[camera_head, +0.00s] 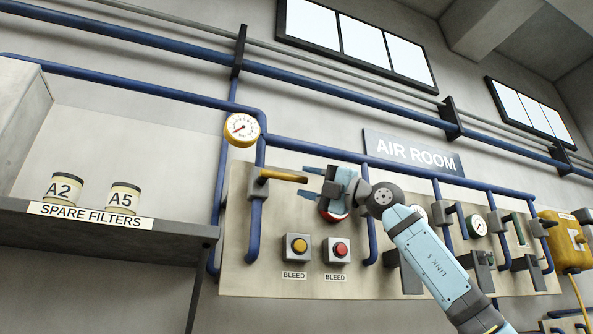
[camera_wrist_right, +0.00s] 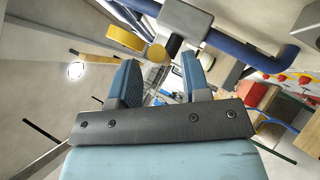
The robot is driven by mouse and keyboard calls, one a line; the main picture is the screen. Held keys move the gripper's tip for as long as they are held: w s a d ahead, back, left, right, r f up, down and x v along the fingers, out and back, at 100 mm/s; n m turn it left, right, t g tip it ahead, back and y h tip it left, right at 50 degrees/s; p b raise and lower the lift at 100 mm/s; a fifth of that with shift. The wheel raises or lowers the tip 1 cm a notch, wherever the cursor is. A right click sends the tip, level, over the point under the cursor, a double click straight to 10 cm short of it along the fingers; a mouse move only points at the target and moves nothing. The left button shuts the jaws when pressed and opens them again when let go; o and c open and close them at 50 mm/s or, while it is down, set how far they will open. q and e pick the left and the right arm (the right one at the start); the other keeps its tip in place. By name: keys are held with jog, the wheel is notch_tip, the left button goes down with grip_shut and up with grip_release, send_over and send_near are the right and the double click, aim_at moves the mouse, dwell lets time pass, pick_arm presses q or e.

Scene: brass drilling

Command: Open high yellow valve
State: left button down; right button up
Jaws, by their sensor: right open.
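The high yellow valve has a yellow lever (camera_head: 284,175) on a grey body set in a vertical blue pipe, at the upper left of the panel. The lever points right, across the pipe. My right gripper (camera_head: 303,183) is open and empty, just right of the lever's end, with its fingers pointing left. In the right wrist view the yellow lever (camera_wrist_right: 124,40) and grey valve body (camera_wrist_right: 187,17) lie beyond the open fingertips (camera_wrist_right: 158,65). The lever is not between the fingers, and a gap seems to remain. My left gripper is not in view.
A round gauge (camera_head: 242,129) sits above the valve. Yellow and red bleed buttons (camera_head: 298,246) are below it. A shelf (camera_head: 100,232) with filter cans A2 and A5 juts out at left. Blue pipes and other valves fill the panel's right side.

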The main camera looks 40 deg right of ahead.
aim_at(301, 181)
jog(key=shift+p+x, duration=0.5)
jog(key=shift+x, duration=1.25)
jog(key=shift+f, duration=0.1)
grip_shut()
jog(key=shift+d+f, duration=0.1)
